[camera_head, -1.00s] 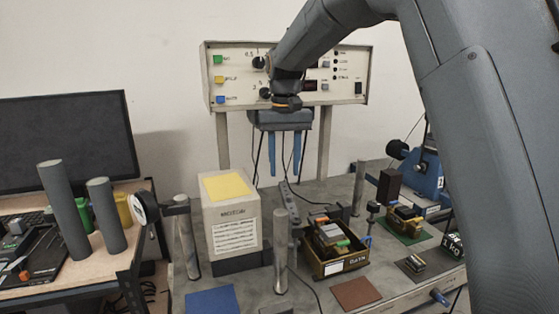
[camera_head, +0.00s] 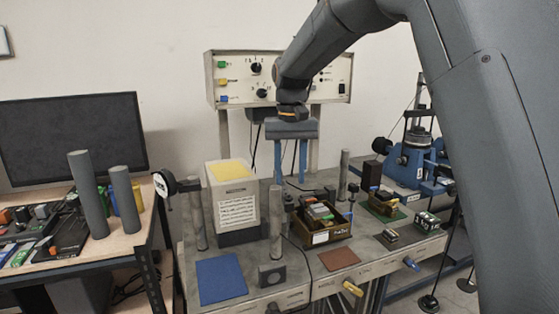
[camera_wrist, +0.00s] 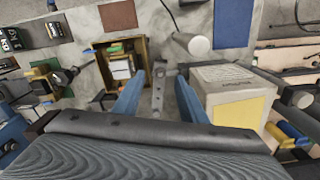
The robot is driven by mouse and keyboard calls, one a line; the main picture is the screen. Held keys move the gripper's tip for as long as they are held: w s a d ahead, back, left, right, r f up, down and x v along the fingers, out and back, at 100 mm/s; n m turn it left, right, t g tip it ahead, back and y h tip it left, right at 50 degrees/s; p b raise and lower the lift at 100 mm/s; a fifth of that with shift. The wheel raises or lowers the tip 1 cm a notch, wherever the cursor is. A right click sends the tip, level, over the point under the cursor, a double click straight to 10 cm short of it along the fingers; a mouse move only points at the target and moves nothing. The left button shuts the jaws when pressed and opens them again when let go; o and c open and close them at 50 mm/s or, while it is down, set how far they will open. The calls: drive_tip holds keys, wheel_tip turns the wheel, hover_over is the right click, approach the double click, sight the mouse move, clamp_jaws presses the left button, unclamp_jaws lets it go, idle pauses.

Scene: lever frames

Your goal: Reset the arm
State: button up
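My arm reaches in from the upper right in the head view. My gripper (camera_head: 291,160) hangs pointing down above the back of the workbench, in front of the control panel (camera_head: 236,82). Its two blue fingers are spread apart with nothing between them. In the wrist view my gripper (camera_wrist: 158,95) is also open, with a grey slotted bar (camera_wrist: 158,92) visible below between the fingers. The box with a yellow top (camera_head: 230,172) stands left of the fingers in the head view.
A brown bin (camera_head: 321,237) with small parts sits on the bench, with grey posts (camera_head: 276,222) around it. A blue mat (camera_head: 221,278) and a brown mat (camera_head: 339,259) lie at the front. A blue machine (camera_head: 408,160) stands right. A side table with a monitor (camera_head: 70,140) is left.

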drive_tip(key=shift+s+d+f, duration=0.2)
drive_tip(key=shift+s+f, duration=0.1)
drive_tip(key=shift+f, duration=0.05)
drive_tip(key=s+d+f, duration=0.5)
drive_tip(key=s, duration=0.3)
drive_tip(key=s+d+f+t, duration=0.1)
drive_tip(key=s+d+f, duration=0.4)
drive_tip(key=s, duration=0.4)
drive_tip(key=s+d+f+m, duration=0.1)
drive_tip(key=s+d+f, duration=0.5)
drive_tip(key=s, duration=0.2)
drive_tip(key=shift+s+f, duration=0.2)
drive_tip(key=shift+s, duration=0.15)
